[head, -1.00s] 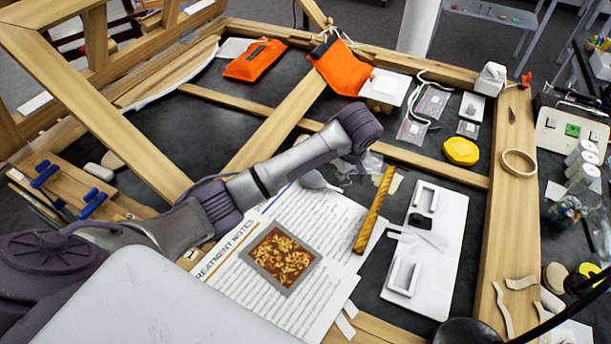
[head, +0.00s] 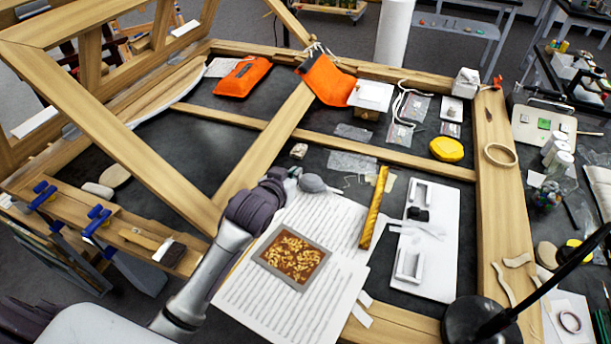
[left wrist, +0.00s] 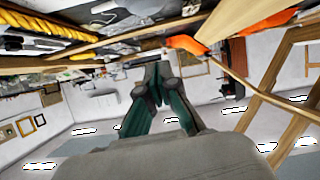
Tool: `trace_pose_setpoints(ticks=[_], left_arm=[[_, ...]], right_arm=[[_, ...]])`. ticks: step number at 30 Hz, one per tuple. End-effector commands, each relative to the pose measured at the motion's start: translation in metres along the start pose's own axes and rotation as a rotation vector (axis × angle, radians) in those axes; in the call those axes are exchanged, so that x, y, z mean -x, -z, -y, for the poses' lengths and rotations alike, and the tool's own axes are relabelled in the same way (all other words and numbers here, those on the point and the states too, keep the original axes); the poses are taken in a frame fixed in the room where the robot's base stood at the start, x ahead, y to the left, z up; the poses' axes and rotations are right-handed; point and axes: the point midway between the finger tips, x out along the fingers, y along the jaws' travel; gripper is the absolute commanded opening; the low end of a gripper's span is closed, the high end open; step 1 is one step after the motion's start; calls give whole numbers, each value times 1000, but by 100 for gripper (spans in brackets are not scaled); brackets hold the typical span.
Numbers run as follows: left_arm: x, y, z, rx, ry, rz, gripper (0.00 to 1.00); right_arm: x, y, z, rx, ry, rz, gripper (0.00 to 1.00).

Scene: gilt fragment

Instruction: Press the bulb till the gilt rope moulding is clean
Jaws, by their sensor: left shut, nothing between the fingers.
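The gilt rope moulding (head: 373,208) is a slim golden twisted bar lying on the dark table, right of the printed sheets. It also shows at the upper left of the left wrist view (left wrist: 40,28). The grey bulb (head: 314,183) lies at the top edge of the sheets, left of the moulding. My left gripper (head: 292,173) is just left of the bulb, mostly hidden behind my wrist. I cannot tell whether it touches the bulb. In the left wrist view its fingers (left wrist: 158,72) are together and empty. My right gripper is not in view.
Treatment notes (head: 330,285) with a brown-gold photo (head: 291,257) lie in front. A white board (head: 442,250) with brackets stands right of the moulding. Wooden frame bars (head: 265,145) cross the table. A black round base (head: 478,320) stands at the lower right.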

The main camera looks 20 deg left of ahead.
Motion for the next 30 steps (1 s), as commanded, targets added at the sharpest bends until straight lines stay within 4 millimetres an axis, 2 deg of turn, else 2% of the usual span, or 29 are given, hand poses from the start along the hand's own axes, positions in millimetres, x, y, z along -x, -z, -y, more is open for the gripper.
trace_pose_setpoints(ticks=[8, 11, 24, 30], left_arm=[[-8, 1, 0, 2, 0, 3, 0], [-21, 1, 0, 2, 0, 4, 0], [-101, 1, -1, 4, -1, 4, 0], [-107, -28, -1, 3, 0, 7, 0]], right_arm=[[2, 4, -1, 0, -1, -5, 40], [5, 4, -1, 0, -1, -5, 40], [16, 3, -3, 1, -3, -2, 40], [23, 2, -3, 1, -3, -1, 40]])
